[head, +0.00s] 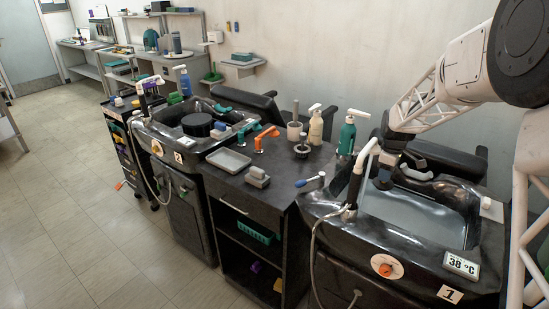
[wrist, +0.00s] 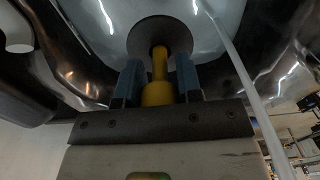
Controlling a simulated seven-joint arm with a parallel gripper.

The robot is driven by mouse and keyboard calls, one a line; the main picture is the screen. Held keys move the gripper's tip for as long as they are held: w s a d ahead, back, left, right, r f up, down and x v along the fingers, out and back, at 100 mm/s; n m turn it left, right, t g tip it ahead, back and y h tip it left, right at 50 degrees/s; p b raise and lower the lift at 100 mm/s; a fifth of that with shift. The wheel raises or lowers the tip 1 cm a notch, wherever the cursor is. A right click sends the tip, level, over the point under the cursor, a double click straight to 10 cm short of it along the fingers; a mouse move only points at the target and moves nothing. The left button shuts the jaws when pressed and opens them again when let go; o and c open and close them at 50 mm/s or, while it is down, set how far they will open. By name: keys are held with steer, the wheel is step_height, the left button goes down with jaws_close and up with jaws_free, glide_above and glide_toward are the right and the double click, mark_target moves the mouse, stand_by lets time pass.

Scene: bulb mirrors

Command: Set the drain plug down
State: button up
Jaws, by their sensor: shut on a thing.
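My gripper (wrist: 158,75) is shut on the drain plug (wrist: 159,93), with one blue-grey finger on each side of its yellow stem. The plug's dark round disc (wrist: 143,35) is at the far end of the stem, beyond the fingertips. In the head view my gripper (head: 384,178) is at the left back part of basin 1 (head: 478,237), and the plug cannot be made out there. A pale grey surface, apparently water, fills the basin (head: 415,217). The drain is not visible.
A white-handled tap or sprayer (head: 364,158) stands close left of my gripper. A green pump bottle (head: 347,136) is behind it. A 38 °C display (head: 461,264) sits on the basin's front right rim. The counter (head: 275,180) to the left holds several items with bare patches between.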

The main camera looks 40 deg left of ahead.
steer(key=a+r, duration=0.1)
steer(key=a, duration=0.5)
steer(key=a+r, duration=0.1)
steer(key=a, duration=0.6)
steer(key=s+a+r, duration=0.1)
steer(key=a, duration=0.6)
steer(key=shift+r, duration=0.4)
step_height(320, 180, up, 3)
glide_above(283, 168)
step_height(283, 168, down, 6)
steer(key=shift+f, duration=0.15)
steer(key=shift+f, duration=0.1)
steer(key=shift+f, duration=1.8)
steer(key=shift+f, duration=0.1)
